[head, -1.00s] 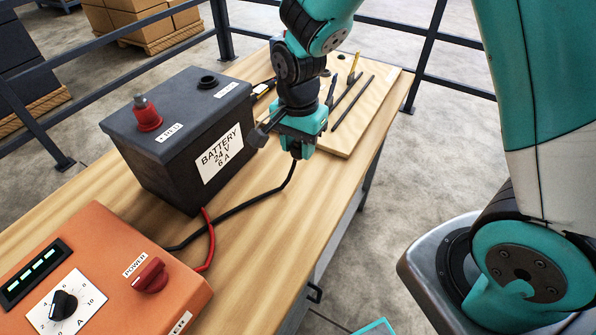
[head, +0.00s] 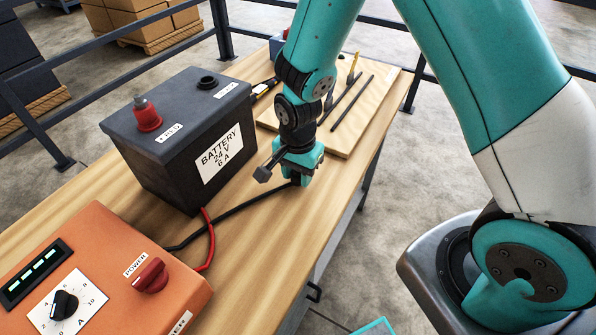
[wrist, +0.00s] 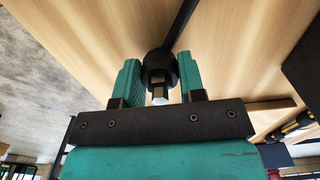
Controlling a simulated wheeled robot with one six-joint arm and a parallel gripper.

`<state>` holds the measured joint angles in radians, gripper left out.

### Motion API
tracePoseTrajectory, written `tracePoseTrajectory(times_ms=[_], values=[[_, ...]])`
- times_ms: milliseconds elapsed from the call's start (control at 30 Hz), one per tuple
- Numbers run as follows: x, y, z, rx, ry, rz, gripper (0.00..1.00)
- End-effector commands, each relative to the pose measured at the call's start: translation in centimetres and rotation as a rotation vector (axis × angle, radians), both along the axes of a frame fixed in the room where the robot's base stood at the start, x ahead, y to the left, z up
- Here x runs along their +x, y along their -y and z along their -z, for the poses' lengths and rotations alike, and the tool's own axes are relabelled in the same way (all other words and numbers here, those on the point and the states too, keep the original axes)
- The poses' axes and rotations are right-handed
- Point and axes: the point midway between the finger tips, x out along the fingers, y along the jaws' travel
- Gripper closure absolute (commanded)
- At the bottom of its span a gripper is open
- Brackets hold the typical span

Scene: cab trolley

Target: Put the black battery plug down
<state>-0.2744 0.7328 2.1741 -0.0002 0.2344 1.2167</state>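My gripper (head: 304,182) is low over the table, right of the battery (head: 190,135), pointing down. In the wrist view the black battery plug (wrist: 159,68) sits between the two teal fingers, which look shut on it. The plug has a round black body and a pale metal end. Its black cable (head: 235,209) runs from the gripper along the table to the orange charger. In the head view the fingers mostly hide the plug. I cannot tell whether it touches the table. The red plug (head: 148,115) is on the battery's other terminal.
The orange charger (head: 105,255) stands at the front left, with a red power knob (head: 150,275). A wooden board (head: 345,143) with rod-like tools lies behind my gripper. The wooden tabletop (head: 265,255) is free in front of my gripper, with its edge to the right.

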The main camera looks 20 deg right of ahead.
Motion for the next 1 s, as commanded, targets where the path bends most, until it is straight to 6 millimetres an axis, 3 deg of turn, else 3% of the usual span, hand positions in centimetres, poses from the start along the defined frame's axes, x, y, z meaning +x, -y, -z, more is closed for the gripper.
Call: tracePoseTrajectory(times_ms=[33, 100, 467, 1000], values=[[0.0, 0.0, 0.0, 0.0, 0.0, 0.0, 0.52], [0.0, 0.0, 0.0, 0.0, 0.0, 0.0, 0.38], [0.0, 0.0, -0.7, 0.0, 0.002, 0.0, 0.38], [0.1, 0.0, -10.9, 0.001, 0.004, 0.0, 0.38]])
